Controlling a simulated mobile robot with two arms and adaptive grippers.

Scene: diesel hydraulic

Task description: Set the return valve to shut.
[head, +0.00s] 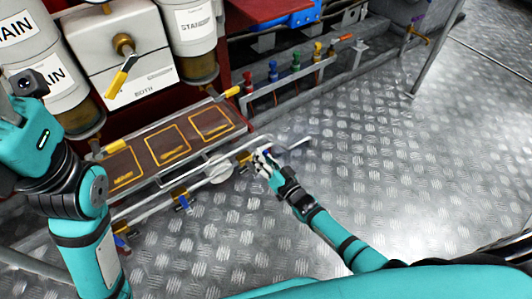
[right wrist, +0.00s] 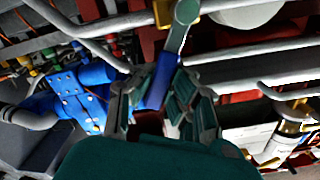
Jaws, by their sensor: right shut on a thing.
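My right gripper (head: 264,158) is at the low pipe in front of the red machine, near the pipe's right end. In the right wrist view its fingers (right wrist: 163,108) are closed around a blue handle (right wrist: 156,84). The handle belongs to a valve lever (right wrist: 179,35) whose metal arm runs up to a brass-coloured fitting (right wrist: 163,13). I see no label on this valve, and the fingers hide part of the handle. My left arm stands at the left of the head view; its fingers are not visible there.
Two more blue-handled valves (head: 183,201) (head: 122,241) sit along the pipe to the left. A box with a yellow lever (head: 119,80) stands above, between white cylinders (head: 192,27). Coloured valves (head: 296,60) line the back. The tread-plate floor (head: 390,170) is clear on the right.

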